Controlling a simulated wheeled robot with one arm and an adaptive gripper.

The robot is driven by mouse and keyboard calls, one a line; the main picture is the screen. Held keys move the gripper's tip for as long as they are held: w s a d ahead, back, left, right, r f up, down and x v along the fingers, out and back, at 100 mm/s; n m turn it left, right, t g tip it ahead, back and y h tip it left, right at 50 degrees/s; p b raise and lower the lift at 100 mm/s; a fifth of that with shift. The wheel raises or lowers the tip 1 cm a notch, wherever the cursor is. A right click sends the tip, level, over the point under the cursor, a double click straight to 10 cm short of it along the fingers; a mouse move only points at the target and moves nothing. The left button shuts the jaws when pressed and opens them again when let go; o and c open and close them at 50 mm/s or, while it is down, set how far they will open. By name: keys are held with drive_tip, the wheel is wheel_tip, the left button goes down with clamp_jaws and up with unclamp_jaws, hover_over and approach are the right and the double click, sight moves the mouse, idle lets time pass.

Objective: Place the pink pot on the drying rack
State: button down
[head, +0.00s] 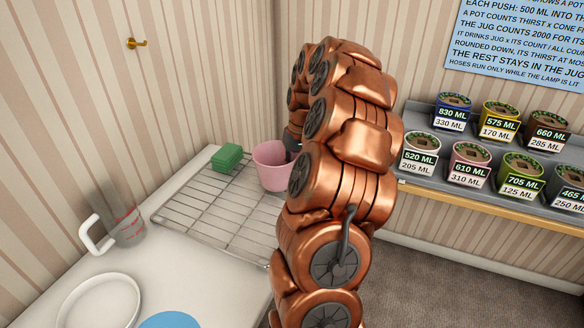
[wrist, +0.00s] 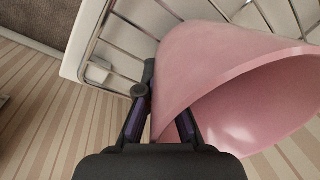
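The pink pot (head: 271,165) is at the far right corner of the wire drying rack (head: 203,201). It looks upright there, but I cannot tell whether its base rests on the wires. In the wrist view the pot (wrist: 225,60) fills the right side, with its open mouth toward me. My gripper (wrist: 163,108) straddles its wall, one finger outside and the other inside the mouth. Whether the fingers press on the wall is not clear. My arm hides most of the gripper in the head view.
A green sponge (head: 227,158) lies at the rack's back left. A clear jug (head: 122,219), a white plate (head: 98,302) and a blue disc (head: 169,320) are on the counter to the left. Labelled pots stand on a shelf (head: 485,205) at right. The rack's middle is clear.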

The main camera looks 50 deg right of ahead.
drive_tip(key=shift+f, duration=0.1)
drive_tip(key=c, duration=1.3)
unclamp_jaws()
drive_tip(key=shift+s+d+r+b, duration=0.2)
drive_tip(key=shift+d+r+b, duration=0.1)
drive_tip(key=shift+r, duration=1.7)
drive_tip(key=shift+s+d+r+b, duration=0.15)
drive_tip(key=shift+d+r, duration=0.1)
drive_tip(key=shift+r, duration=1.8)
drive_tip(key=shift+s+d+r+b, duration=0.2)
drive_tip(key=shift+d+r+b, duration=0.1)
drive_tip(key=shift+r, duration=1.7)
drive_tip(key=shift+a, duration=0.1)
